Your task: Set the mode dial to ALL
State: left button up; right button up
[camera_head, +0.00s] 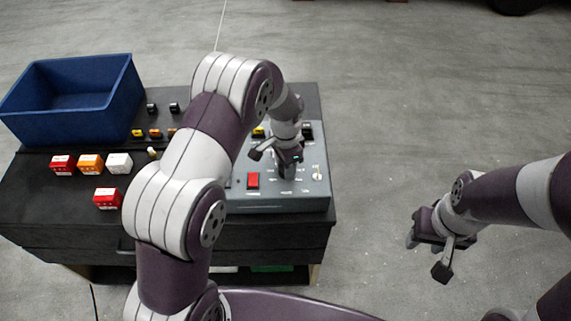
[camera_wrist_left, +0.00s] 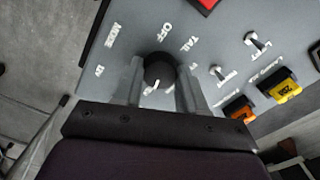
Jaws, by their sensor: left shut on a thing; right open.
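The mode dial (camera_wrist_left: 158,68) is a round black knob on the grey control panel (camera_head: 275,205). In the left wrist view it sits between the two fingers of my left gripper (camera_wrist_left: 158,85), which is shut on it. A white mark shows on the dial's near side, pointing toward the gripper body. OFF and TAIL labels show beyond and right of the dial; any ALL label is hidden or unreadable. In the head view my left gripper (camera_head: 289,168) is over the panel and hides the dial. My right gripper (camera_head: 426,257) is open and empty, over the floor right of the bench.
The panel also carries a red switch (camera_head: 253,180), toggle switches (camera_wrist_left: 257,42), and yellow (camera_wrist_left: 279,87) and orange (camera_wrist_left: 240,110) fuses. A blue bin (camera_head: 75,125) and several red, orange and white blocks (camera_head: 90,163) stand on the dark bench at left.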

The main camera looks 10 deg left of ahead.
pick_arm(q)
jog(key=m, duration=0.5)
jog(key=shift+w+r+m, duration=0.2)
jog(key=shift+w+m, duration=0.05)
jog(key=shift+m, duration=2.25)
jog(key=o, duration=1)
jog(key=shift+o, duration=0.2)
jog(key=shift+s+d+f, duration=0.1)
